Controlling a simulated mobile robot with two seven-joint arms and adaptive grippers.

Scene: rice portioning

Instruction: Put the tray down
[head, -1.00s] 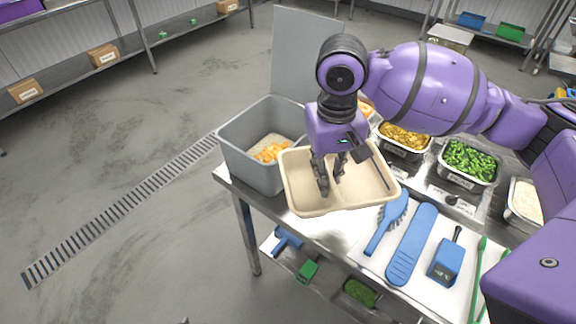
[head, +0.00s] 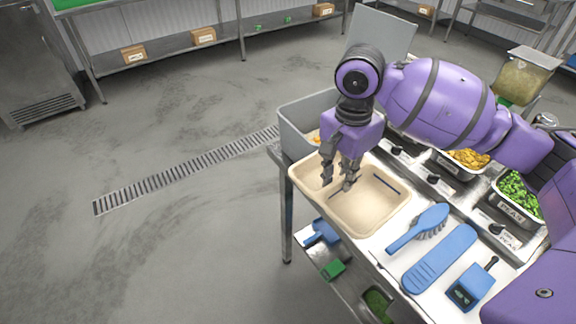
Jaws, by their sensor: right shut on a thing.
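A cream tray (head: 378,213) with two compartments is over the near left corner of the steel table, in front of the grey bin. It looks about level. My right gripper (head: 338,184) points down into it from above and is shut on its middle divider. The fingers cover part of the divider. I cannot tell whether the tray's underside touches the tabletop. My left gripper is out of view.
A grey bin (head: 290,133) stands behind the tray. A blue brush (head: 432,216), a blue paddle (head: 440,258) and a blue thermometer (head: 470,287) lie to the right. Food pans, including one of peas (head: 518,192), line the back.

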